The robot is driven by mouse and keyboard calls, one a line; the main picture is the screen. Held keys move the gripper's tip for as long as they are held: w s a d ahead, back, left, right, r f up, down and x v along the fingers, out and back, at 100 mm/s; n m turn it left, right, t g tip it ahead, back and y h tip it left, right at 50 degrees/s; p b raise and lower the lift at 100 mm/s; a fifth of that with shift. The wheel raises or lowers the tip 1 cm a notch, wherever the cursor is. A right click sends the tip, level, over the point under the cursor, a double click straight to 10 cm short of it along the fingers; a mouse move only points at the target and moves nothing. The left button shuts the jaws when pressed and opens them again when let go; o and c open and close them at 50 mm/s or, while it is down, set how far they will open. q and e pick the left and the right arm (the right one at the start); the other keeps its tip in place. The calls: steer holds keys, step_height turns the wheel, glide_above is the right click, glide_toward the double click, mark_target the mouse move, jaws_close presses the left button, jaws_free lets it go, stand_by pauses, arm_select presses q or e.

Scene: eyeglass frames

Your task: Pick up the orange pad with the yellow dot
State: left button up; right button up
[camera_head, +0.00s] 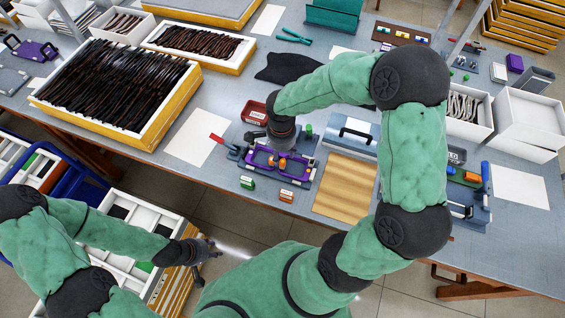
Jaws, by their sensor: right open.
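A purple eyeglass fixture (262,172) sits on a grey base on the table, in the middle of the view. A small orange piece (283,164) shows in the fixture, just below my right gripper (280,150). A yellow dot on it is too small to make out. My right gripper points down over the fixture and is open; its fingertips are partly hidden. A small orange block (286,196) and a green block (247,183) sit at the front of the fixture. My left gripper (212,249) is low at the left, away from the table top; its fingers are too small to judge.
A red box (256,112) stands behind the fixture. A wooden board (345,187) and a blue-grey case (352,137) are to its right, a white sheet (196,145) to its left. A large crate of dark frames (157,128) stands further left. My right arm covers part of the table.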

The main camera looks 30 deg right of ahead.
step_height(320, 180, down, 4)
steer(key=shift+s+d+f+b, duration=0.1)
steer(key=shift+d+f+b, duration=0.1)
steer(key=shift+b, duration=0.4)
steer(key=c, duration=0.9)
steer(key=shift+r, duration=0.2)
steer(key=shift+c, duration=0.2)
steer(key=shift+r+p, duration=0.3)
steer(key=shift+r, duration=0.4)
steer(key=s+a+r+p, duration=0.4)
steer(key=s+a+r, duration=0.5)
steer(key=s+r, duration=0.15)
steer(key=b, duration=0.3)
glide_toward(283, 161)
steer(key=shift+s+a, duration=0.35)
steer(key=shift+a, duration=0.2)
steer(key=shift+w+d+f, duration=0.1)
steer(key=shift+w+d, duration=0.2)
steer(key=shift+d, duration=0.05)
